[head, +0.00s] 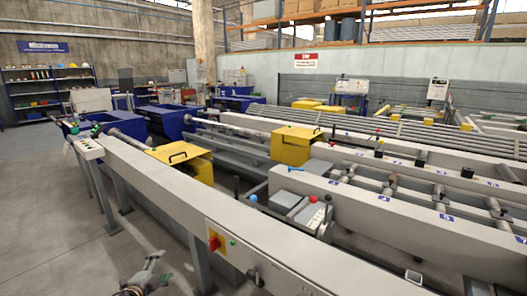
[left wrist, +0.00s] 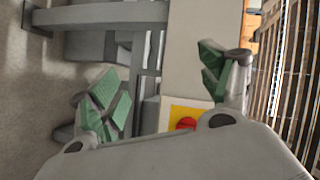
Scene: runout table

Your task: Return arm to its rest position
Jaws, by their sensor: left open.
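My left gripper (head: 158,268) shows at the bottom edge of the head view, over the grey floor and on the near side of the long grey beam (head: 130,160) of the runout table. In the left wrist view my left gripper (left wrist: 165,85) has its two green-padded fingers spread wide apart. Nothing is between them that it holds; the beam and the floor show behind the gap. Most of my left arm is out of view. My right gripper is in neither view.
A red switch on a yellow plate (head: 214,241) sits on the beam's near face, right of my gripper; it also shows in the left wrist view (left wrist: 185,122). Grey legs (head: 200,265) stand under the beam. Yellow covers (head: 182,162) are beyond it. The floor at left (head: 45,210) is clear.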

